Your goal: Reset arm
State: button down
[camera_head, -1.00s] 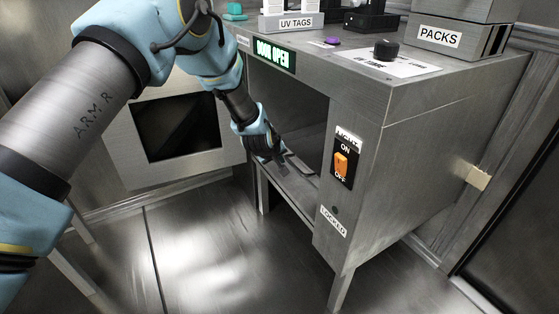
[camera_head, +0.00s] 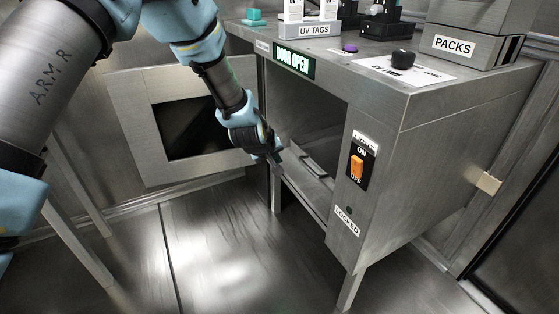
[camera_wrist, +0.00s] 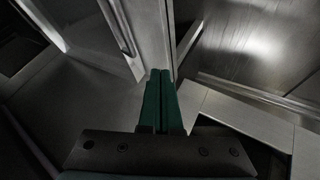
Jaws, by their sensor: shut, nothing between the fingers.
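My gripper (camera_head: 276,162) is at the left edge of the open front of a metal cabinet (camera_head: 380,150), in front of the opening. Its fingers are together and hold nothing. In the wrist view the two green fingers of my gripper (camera_wrist: 160,100) lie side by side without a gap. My arm comes down from the upper left in the head view.
The cabinet door (camera_head: 130,125), with a dark window, stands open to the left. A display (camera_head: 294,61) reads "DOOR OPEN". An orange switch (camera_head: 357,167) is on the front. A tray with a handle (camera_head: 312,166) lies inside. Open floor (camera_head: 220,255) is below.

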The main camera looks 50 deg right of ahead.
jog(key=shift+a+r, duration=0.2)
jog(key=shift+r, duration=0.05)
jog(key=w+a+r+n+y, duration=0.1)
jog(key=w+a+r, duration=0.3)
jog(key=a, duration=0.5)
jog(key=w+a+r+t+y, duration=0.1)
jog(key=w+a+r+y, duration=0.1)
jog(key=w+a, duration=0.6)
jog(key=w+a+r+n+y, duration=0.1)
jog(key=w+a+r, duration=0.25)
jog(key=a, duration=0.65)
jog(key=a+r+n+y, duration=0.1)
jog(key=a+r+y, duration=0.15)
jog(key=a, duration=1.35)
jog(key=s+a+r+n+g, duration=0.1)
jog(key=s+a, duration=0.3)
jog(key=a, duration=0.4)
jog(key=s+a+r+n+g, duration=0.1)
jog(key=s+a, duration=0.3)
jog(key=a, duration=0.4)
notch_tip(320, 180, up, 30)
jog(key=p, duration=2.9)
jog(key=shift+d+f+y, duration=0.25)
jog(key=shift+d+y, duration=0.05)
jog(key=shift+y, duration=0.15)
